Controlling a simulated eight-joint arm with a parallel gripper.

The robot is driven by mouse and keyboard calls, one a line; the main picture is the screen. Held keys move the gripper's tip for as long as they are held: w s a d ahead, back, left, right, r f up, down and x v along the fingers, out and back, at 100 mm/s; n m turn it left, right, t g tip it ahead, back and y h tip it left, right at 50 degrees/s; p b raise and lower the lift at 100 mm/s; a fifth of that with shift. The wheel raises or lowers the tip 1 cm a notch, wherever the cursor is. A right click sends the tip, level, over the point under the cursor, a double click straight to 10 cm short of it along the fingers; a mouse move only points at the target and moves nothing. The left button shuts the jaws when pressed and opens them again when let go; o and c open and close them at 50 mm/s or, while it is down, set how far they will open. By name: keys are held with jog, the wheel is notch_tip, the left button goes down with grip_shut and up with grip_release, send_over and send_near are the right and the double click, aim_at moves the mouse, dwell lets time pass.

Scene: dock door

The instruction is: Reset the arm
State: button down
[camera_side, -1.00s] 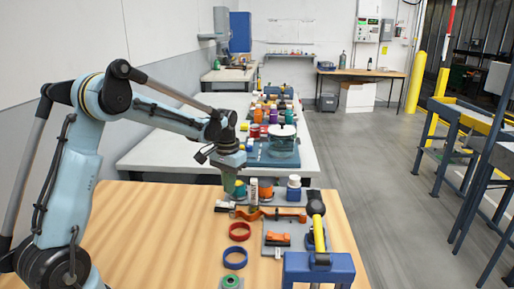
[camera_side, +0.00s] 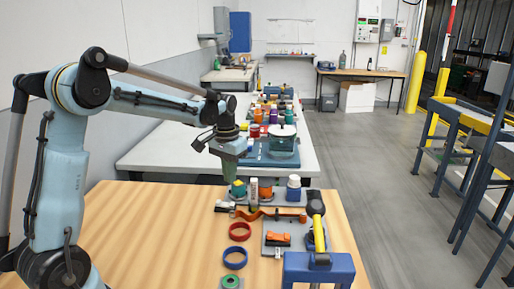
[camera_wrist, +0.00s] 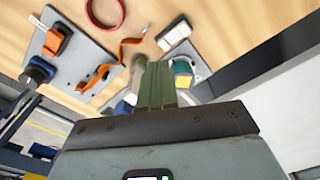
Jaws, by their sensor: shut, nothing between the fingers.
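My gripper (camera_side: 229,176) hangs fingers-down above the back edge of the wooden table (camera_side: 130,225), close to the small bottles and jars there. Its green fingers are together and empty. In the wrist view my gripper (camera_wrist: 158,70) shows its fingers closed side by side, with the table beyond them. My arm is raised and bent at the elbow, reaching over from the left.
By my fingers stand a green-and-yellow jar (camera_side: 238,188), a white bottle (camera_side: 254,190) and a white-capped jar (camera_side: 294,188). The table's left part is clear.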

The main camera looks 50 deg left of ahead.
jog(key=s+d+r+m+t, duration=0.2)
jog(key=s+d+t, duration=0.4)
jog(key=s+d, duration=0.7)
jog(key=shift+d+r+m+t, duration=0.3)
jog(key=shift+d+r+m, duration=0.15)
jog(key=shift+d, duration=0.55)
